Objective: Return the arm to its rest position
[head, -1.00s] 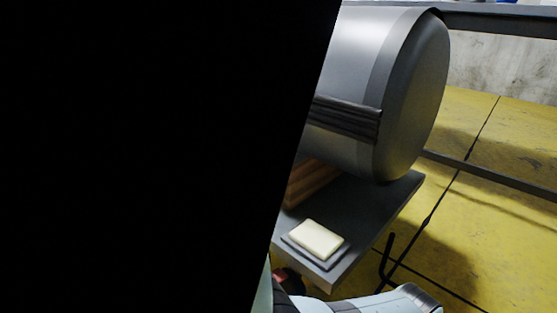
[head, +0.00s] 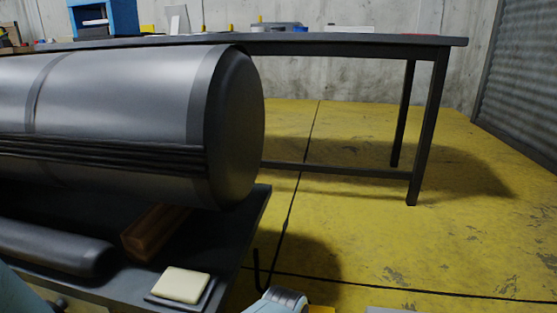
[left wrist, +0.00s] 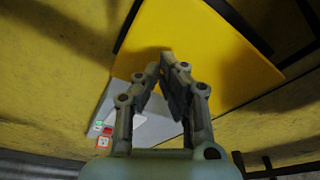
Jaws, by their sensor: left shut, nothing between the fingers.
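My left gripper (left wrist: 168,62) shows in the left wrist view. Its fingers come together at the tips, and it is shut with nothing held. In the head view only pale arm parts of mine show along the bottom edge, and neither gripper can be made out there. My right gripper is in neither current view.
A wooden block (head: 152,235) and a cream pad (head: 181,284) are on the bench. A long table (head: 350,45) stands behind. Yellow floor (head: 370,235) is open at right. A bright yellow panel (left wrist: 205,50) lies beyond my left gripper.

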